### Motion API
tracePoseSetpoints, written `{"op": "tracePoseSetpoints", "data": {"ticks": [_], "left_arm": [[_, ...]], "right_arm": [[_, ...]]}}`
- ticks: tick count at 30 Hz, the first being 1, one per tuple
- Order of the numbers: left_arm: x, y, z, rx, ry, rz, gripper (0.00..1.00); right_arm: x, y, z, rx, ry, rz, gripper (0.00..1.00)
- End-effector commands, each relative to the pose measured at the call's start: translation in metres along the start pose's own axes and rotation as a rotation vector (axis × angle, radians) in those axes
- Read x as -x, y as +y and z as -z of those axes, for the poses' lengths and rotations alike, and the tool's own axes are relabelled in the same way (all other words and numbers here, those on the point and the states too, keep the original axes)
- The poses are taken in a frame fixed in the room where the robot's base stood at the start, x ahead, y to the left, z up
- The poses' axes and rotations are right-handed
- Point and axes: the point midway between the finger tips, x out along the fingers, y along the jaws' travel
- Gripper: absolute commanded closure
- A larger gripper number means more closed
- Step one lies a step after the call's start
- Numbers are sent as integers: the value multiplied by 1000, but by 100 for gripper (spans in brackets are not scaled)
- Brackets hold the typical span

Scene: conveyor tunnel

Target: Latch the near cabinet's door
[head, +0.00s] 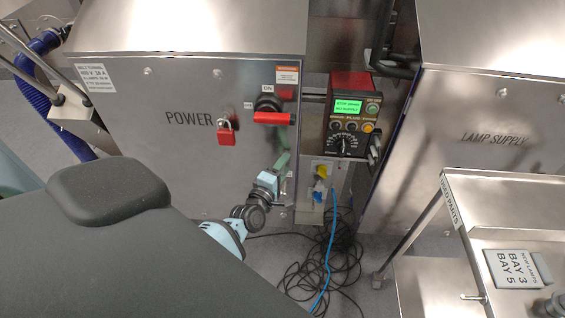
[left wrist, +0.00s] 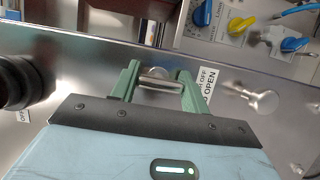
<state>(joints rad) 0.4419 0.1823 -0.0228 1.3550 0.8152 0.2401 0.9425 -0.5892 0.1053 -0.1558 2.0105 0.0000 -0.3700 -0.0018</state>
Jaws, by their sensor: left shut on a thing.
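The near cabinet (head: 190,170) is a steel box marked POWER, and its door front looks closed in the head view. A red rotary switch handle (head: 274,118) lies level near the door's upper right. A red padlock (head: 226,135) hangs at the middle. My left gripper (head: 283,148) is at the door's right edge, below the switch. In the left wrist view its green fingers (left wrist: 158,80) are shut on a small metal latch handle (left wrist: 157,82). In the head view the gripper hides this handle. My right gripper is not in view.
A red-and-black control box (head: 352,112) with a green screen stands right of the cabinet. Black cables (head: 320,265) lie coiled on the floor below. The LAMP SUPPLY cabinet (head: 480,165) and a steel cart (head: 500,200) are at right. A metal knob (left wrist: 262,101) sits beside the fingers.

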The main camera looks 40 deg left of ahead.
Motion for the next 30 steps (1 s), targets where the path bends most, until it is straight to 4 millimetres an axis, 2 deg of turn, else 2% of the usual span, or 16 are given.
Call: {"op": "tracePoseSetpoints", "data": {"ticks": [2,3,8,16,20,30], "left_arm": [[0,0,0,-2,-1,-1,77],[0,0,0,-2,-1,-1,52],[0,0,0,-1,-1,0,33],[1,0,0,0,0,0,33],[9,0,0,1,-1,1,33],[58,-1,0,0,0,1,33]], "right_arm": [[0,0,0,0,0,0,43],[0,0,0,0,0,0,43],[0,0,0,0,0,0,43],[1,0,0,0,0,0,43],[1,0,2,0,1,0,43],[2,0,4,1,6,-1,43]]}}
